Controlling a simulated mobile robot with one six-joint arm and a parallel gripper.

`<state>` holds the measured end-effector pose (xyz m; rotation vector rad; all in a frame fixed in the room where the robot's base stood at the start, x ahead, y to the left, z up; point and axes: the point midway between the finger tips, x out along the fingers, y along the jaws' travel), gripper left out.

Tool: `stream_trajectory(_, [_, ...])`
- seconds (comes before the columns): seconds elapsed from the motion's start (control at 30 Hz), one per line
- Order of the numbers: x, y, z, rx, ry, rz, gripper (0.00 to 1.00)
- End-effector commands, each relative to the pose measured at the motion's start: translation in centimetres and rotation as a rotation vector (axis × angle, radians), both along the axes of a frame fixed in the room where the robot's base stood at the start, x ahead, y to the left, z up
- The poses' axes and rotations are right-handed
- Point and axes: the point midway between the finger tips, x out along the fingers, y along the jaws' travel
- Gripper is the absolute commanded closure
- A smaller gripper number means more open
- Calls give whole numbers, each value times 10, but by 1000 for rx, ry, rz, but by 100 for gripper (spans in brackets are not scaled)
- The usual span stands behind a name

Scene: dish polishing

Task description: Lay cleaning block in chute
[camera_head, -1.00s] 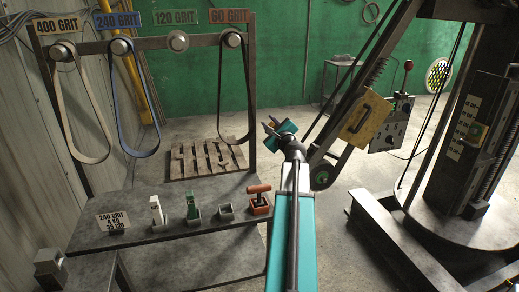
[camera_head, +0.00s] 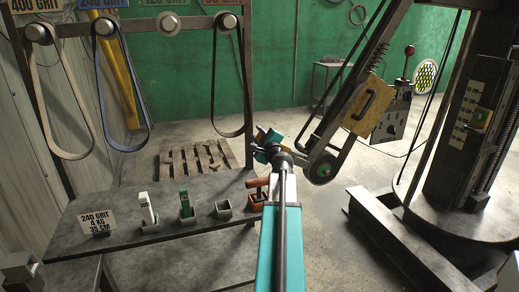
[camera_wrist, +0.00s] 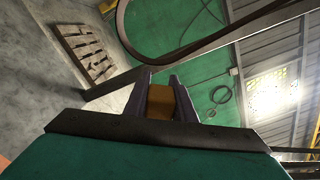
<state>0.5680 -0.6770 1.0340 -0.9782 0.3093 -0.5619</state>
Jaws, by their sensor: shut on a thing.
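My gripper (camera_head: 268,143) is raised in the middle of the head view, in front of the belt machine's arm. In the wrist view my gripper (camera_wrist: 162,100) is shut on a brown block (camera_wrist: 160,102), which I take to be the cleaning block. The block sits between the two dark fingers, with only part of its face showing. In the head view it is too small to make out clearly. I cannot identify the chute with certainty in either view.
A grey table (camera_head: 160,240) at left bears a white block (camera_head: 147,208), a green block (camera_head: 185,203), an empty grey holder (camera_head: 223,209) and an orange-handled tool (camera_head: 257,196). Belts hang from a rack (camera_head: 175,24). A belt machine (camera_head: 330,160) stands close right of my gripper. A pallet (camera_head: 197,160) lies behind.

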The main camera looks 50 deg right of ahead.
Motion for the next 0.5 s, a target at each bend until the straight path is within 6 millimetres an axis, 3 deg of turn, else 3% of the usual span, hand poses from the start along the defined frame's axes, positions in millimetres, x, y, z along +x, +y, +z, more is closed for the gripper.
stream_trajectory(0.03, [-2,-2,-12,-7,4,-3,95])
stream_trajectory(0.2, [-5,-5,-25,-23,16,-8,95])
stream_trajectory(0.5, [-10,-9,-29,-29,21,-14,95])
